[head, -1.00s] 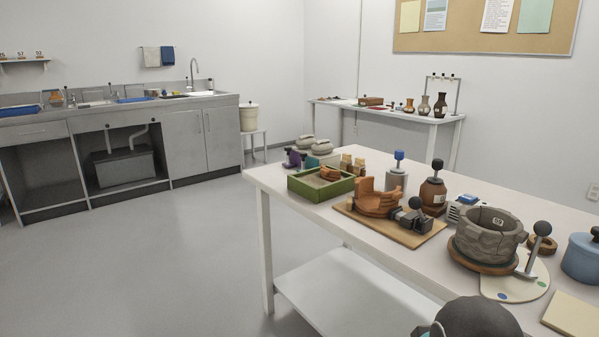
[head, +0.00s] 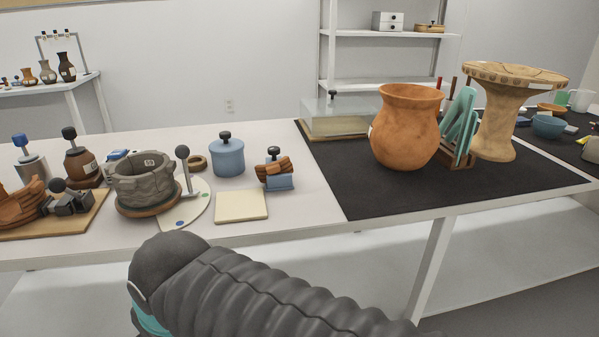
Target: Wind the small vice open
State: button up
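Two small vice-like devices show in the head view. A dark grey clamp (head: 72,204) with a black ball knob sits on a wooden board (head: 60,226) at the left, beside an orange-brown sherd piece (head: 18,200). A small blue clamp (head: 279,183) with a black knob stands near the table's middle, with brown ribbed sherds (head: 274,168) at its jaws. I cannot tell which is the small vice, or how far either's jaws are open. My gripper is not in view; only my dark, ribbed arm shows at the bottom.
A grey stone-like pot (head: 146,186), a lever with a grey ball, a blue lidded pot (head: 227,158) and a cream pad (head: 241,206) stand nearby. A black mat (head: 400,197) at right bears a large orange jar (head: 406,130) and a tan pedestal (head: 497,125).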

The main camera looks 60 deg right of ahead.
aim_at(273, 151)
jog(key=z, duration=1.5)
